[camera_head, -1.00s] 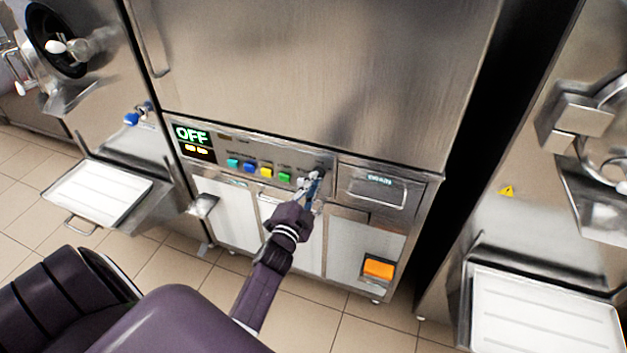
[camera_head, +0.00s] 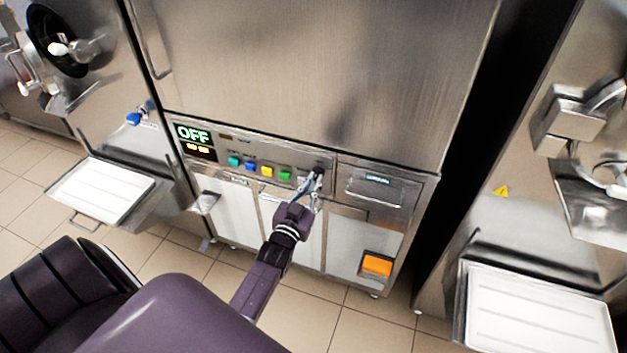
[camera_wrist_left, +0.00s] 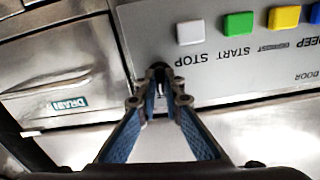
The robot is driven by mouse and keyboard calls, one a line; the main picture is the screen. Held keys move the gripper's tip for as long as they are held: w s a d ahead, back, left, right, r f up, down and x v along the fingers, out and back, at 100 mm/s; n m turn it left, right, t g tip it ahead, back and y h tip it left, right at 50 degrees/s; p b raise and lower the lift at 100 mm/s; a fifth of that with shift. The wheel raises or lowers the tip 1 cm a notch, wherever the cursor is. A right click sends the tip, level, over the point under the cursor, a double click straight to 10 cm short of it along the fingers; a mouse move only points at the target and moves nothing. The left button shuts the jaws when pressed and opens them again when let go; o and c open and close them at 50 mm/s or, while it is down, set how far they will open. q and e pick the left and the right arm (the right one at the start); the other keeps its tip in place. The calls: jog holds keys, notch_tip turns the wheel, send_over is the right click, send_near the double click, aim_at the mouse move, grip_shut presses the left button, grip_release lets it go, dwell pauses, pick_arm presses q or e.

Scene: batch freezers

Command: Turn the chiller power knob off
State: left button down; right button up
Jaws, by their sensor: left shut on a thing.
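The chiller's control panel (camera_head: 225,152) is on the steel cabinet's front, and its display (camera_head: 194,136) reads OFF in green. The small dark power knob (camera_head: 320,171) is at the panel's right end. In the left wrist view the knob (camera_wrist_left: 158,67) sits between my fingertips, mostly hidden by them. My left gripper (camera_head: 314,181) is shut on the knob; it also shows in the left wrist view (camera_wrist_left: 159,82) with its blue-padded fingers converging on the knob. The knob's pointing direction is too hidden to tell. My right gripper is not in view.
Several coloured buttons (camera_head: 267,171) lie left of the knob, with the white STOP button (camera_wrist_left: 190,32) closest. A drain drawer (camera_head: 375,187) is to the right, an orange switch (camera_head: 377,265) below. Machines with white trays (camera_head: 100,190) stand either side.

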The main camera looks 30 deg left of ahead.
pick_arm(q)
jog(key=shift+w+d+r+n, duration=0.1)
jog(key=shift+w+r+n, duration=0.05)
jog(key=shift+r+n, duration=0.4)
jog(key=shift+f+n, duration=0.1)
jog(key=shift+n, duration=0.15)
jog(key=c, duration=2.1)
grip_release()
jog(key=shift+d, duration=0.1)
jog(key=shift+f, duration=0.2)
jog(key=v, duration=1.2)
jog(key=shift+r, duration=0.1)
